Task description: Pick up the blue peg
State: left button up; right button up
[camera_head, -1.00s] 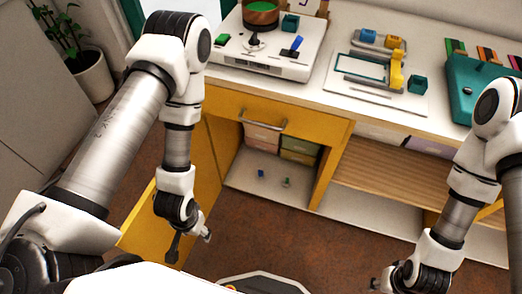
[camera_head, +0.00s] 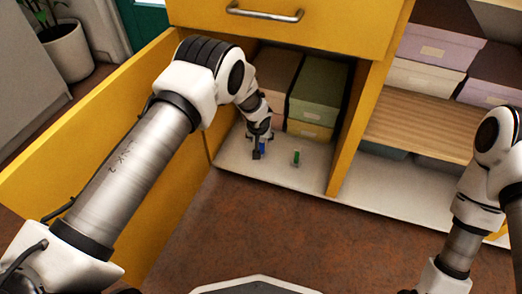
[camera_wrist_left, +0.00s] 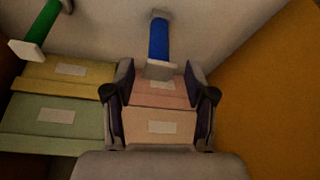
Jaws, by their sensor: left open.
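The blue peg (camera_head: 262,147) is on the white floor of the open yellow cabinet, partly hidden by my left gripper (camera_head: 260,151). In the left wrist view the blue peg (camera_wrist_left: 159,40) shows a blue shaft with a pale square end. That end lies between the tips of my open left gripper (camera_wrist_left: 159,70), with space to each side; I cannot tell its exact depth. The jaws hold nothing. My right gripper is out of view; only its arm shows at the right edge of the head view.
A green peg (camera_head: 296,158) stands to the right of the blue one. Several storage boxes (camera_head: 318,92) are close behind. The open yellow door (camera_head: 70,130) is on the left, a yellow divider (camera_head: 350,140) on the right, and a drawer (camera_head: 285,28) above. The brown floor in front is clear.

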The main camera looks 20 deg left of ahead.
aim_at(261, 146)
pick_arm(q)
jog(key=b+x, duration=0.3)
jog(key=x, duration=0.2)
jog(key=shift+s+f, duration=0.1)
jog(key=shift+f, duration=0.25)
jog(key=shift+r, duration=0.2)
grip_shut()
jog(key=shift+r, duration=0.1)
